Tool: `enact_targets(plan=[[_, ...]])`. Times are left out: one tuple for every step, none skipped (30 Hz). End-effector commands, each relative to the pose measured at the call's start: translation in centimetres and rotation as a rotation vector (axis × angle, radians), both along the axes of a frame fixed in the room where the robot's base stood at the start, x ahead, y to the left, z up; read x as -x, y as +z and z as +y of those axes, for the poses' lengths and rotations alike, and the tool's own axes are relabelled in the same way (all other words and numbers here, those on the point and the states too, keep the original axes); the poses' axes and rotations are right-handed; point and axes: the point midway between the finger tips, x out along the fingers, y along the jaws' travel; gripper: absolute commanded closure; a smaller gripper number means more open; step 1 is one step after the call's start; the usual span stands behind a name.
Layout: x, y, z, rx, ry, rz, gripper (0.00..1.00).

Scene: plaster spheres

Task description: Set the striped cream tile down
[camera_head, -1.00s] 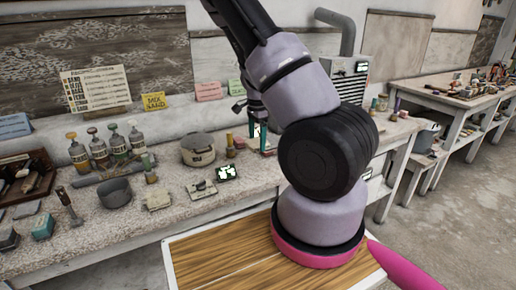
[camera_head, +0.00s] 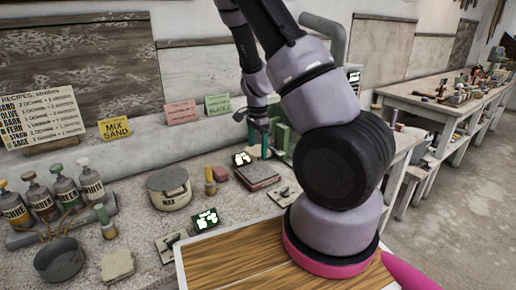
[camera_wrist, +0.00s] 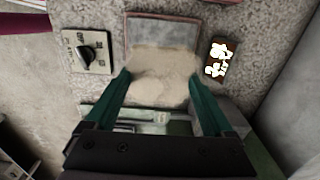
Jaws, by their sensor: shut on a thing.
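My gripper (camera_wrist: 159,86) is shut on a cream tile (camera_wrist: 160,78), which sits between its two green fingers in the wrist view. The tile's face looks sandy and its outline uneven; I cannot make out stripes. Beyond and partly under it lies a flat rimmed plate (camera_wrist: 163,29) on the speckled bench. I cannot tell whether the tile touches the plate. In the head view my gripper (camera_head: 258,143) is above the back of the bench, just behind the reddish plate (camera_head: 257,172). The tile is not clearly visible there.
A wax pot (camera_head: 170,190), a stubby bottle (camera_head: 210,181) and another display (camera_head: 205,220) stand to the left. Green equipment (camera_head: 283,138) is close on the right.

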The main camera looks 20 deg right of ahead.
Motion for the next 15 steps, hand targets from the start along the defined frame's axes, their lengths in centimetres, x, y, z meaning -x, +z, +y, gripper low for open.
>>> enact_targets(plan=[[0.0,0.0,0.0,0.000,0.000,-0.001,0.84],[0.0,0.0,0.0,0.000,0.000,-0.001,0.84],[0.0,-0.1,-0.1,0.000,-0.001,0.000,0.84],[0.0,-0.2,-0.1,0.000,-0.001,0.000,0.84],[0.0,-0.4,-0.1,0.000,-0.001,0.001,0.84],[0.0,-0.7,-0.1,0.000,-0.001,0.001,0.84],[0.0,-1.0,-0.1,0.000,-0.001,0.001,0.84],[0.0,-1.3,-0.1,0.000,-0.001,0.001,0.84],[0.0,-1.7,-0.1,0.000,-0.002,0.001,0.84],[0.0,-2.0,-0.1,0.000,-0.003,0.001,0.84],[0.0,-2.4,-0.1,0.000,-0.003,0.002,0.84],[0.0,-2.8,-0.1,0.000,-0.002,0.002,0.84],[0.0,-3.1,-0.1,0.000,-0.002,0.002,0.84],[0.0,-3.4,-0.1,0.000,-0.002,0.001,0.84],[0.0,-3.8,-0.1,0.000,-0.002,0.001,0.84]])
